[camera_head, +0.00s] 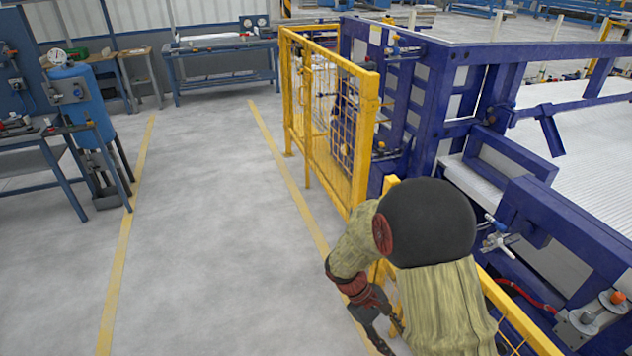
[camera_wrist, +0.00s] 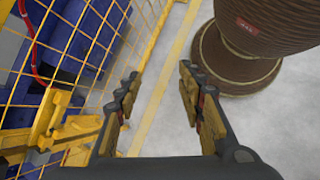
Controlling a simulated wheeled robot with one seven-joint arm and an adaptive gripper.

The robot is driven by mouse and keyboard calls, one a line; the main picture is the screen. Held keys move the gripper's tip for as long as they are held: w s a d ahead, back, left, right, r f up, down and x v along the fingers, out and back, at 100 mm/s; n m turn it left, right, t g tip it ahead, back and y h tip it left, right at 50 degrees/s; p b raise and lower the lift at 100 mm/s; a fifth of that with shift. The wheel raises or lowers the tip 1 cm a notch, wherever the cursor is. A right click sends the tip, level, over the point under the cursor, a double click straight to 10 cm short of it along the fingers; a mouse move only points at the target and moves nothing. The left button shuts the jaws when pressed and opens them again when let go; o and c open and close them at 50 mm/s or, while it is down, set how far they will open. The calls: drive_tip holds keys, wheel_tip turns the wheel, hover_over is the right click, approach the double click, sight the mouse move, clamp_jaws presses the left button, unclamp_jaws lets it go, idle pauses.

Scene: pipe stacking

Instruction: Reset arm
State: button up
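My gripper (camera_head: 384,322) shows at the bottom of the head view, at the end of my bent arm, pointing down beside the yellow fence. In the wrist view my gripper (camera_wrist: 157,92) has its two fingers wide apart. Nothing is between them but the grey floor and a yellow floor line (camera_wrist: 165,75). No pipe shows in either view. Part of my gripper is hidden behind my arm in the head view.
A yellow mesh fence (camera_head: 335,130) and a blue machine frame (camera_head: 440,95) stand close on the right. The fence (camera_wrist: 100,60) is also left of my fingers in the wrist view. The aisle floor (camera_head: 205,220) is clear. A blue tank (camera_head: 80,95) and benches stand left.

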drive_tip(key=s+r+m+t+y, duration=0.2)
drive_tip(key=s+r+t, duration=0.1)
drive_tip(key=r, duration=0.7)
drive_tip(key=s+a+r+m+t+y, duration=0.1)
drive_tip(key=s+r+m+t+y, duration=0.1)
drive_tip(key=s+r, duration=0.4)
drive_tip(key=s+r+m+t+y, duration=0.2)
drive_tip(key=s+r+m+t, duration=0.2)
drive_tip(key=r, duration=0.9)
drive_tip(key=shift+s+a+r+y, duration=0.25)
drive_tip(key=shift+s+r+y, duration=0.05)
drive_tip(key=shift+s, duration=0.3)
drive_tip(key=shift+c, duration=0.6)
